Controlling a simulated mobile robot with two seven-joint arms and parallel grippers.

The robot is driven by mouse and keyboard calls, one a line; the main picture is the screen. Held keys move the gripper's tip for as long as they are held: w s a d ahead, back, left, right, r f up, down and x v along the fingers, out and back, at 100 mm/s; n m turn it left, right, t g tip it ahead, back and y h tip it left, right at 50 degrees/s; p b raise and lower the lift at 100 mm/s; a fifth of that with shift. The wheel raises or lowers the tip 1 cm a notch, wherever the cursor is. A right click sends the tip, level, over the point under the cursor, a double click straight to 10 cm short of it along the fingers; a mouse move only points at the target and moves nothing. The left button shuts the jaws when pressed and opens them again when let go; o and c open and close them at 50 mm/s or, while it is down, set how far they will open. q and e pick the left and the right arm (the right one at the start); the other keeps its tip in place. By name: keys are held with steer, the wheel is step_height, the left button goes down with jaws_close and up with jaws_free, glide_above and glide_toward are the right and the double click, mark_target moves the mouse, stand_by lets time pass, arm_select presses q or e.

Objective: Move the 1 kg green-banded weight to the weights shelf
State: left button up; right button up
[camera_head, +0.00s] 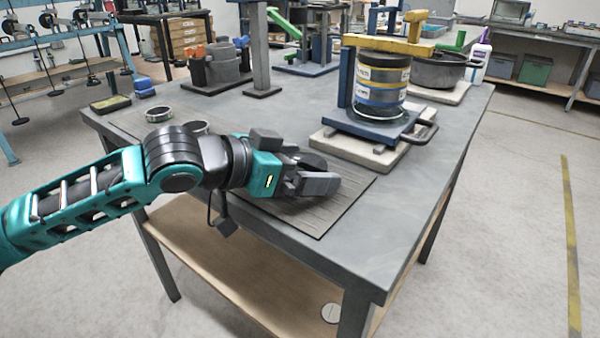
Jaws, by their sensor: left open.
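My left arm reaches in from the left, and my left gripper (322,178) is open, low over the dark mat (345,205) on the grey table. A dark rounded shape shows just behind the fingers; I cannot tell whether it is a weight or part of the gripper. A small round weight with a greenish band (158,114) stands at the mat's far left, apart from the gripper. A second round piece (195,127) is partly hidden behind my arm. The table's wooden lower shelf (240,270) holds a pale disc (331,313); I cannot tell which shelf is the weights shelf.
A blue stand with a banded drum (381,85) and yellow bar rises at the table's back right. A dark pot (440,70) and white bottle (479,58) stand behind it. Grey containers (222,65) stand at the back left. The table's front right corner is clear.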

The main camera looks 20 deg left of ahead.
arm_select(q)
steer(key=shift+c, duration=0.2)
steer(key=c, duration=1.5)
steer(key=shift+r, duration=0.2)
steer(key=shift+c, duration=1.1)
step_height(320, 180, up, 20)
steer(key=f+p, duration=0.1)
steer(key=p, duration=0.7)
steer(key=shift+s+a+f+n+t+y+p, duration=0.5)
steer(key=shift+s+a+f+n+y+p, duration=0.7)
steer(key=shift+f+p, duration=0.7)
steer(key=shift+s+a+f+n+t+y+p, duration=0.5)
steer(key=shift+s+a+f+n+y+p, duration=0.3)
steer(key=shift+f+n+y+p, duration=1.05)
steer(key=shift+s+a+f+n+t+y+p, duration=0.5)
steer(key=shift+s+a+f+n+y+p, duration=0.7)
steer(key=shift+f, duration=1.2)
arm_select(e)
steer(key=s+d+r+h, duration=0.1)
steer(key=d+r, duration=0.2)
steer(key=r, duration=0.9)
steer(key=shift+s+d+r, duration=0.35)
arm_select(q)
steer(key=shift+w+d+m, duration=0.1)
steer(key=shift+d+m, duration=0.15)
steer(key=shift+m, duration=0.1)
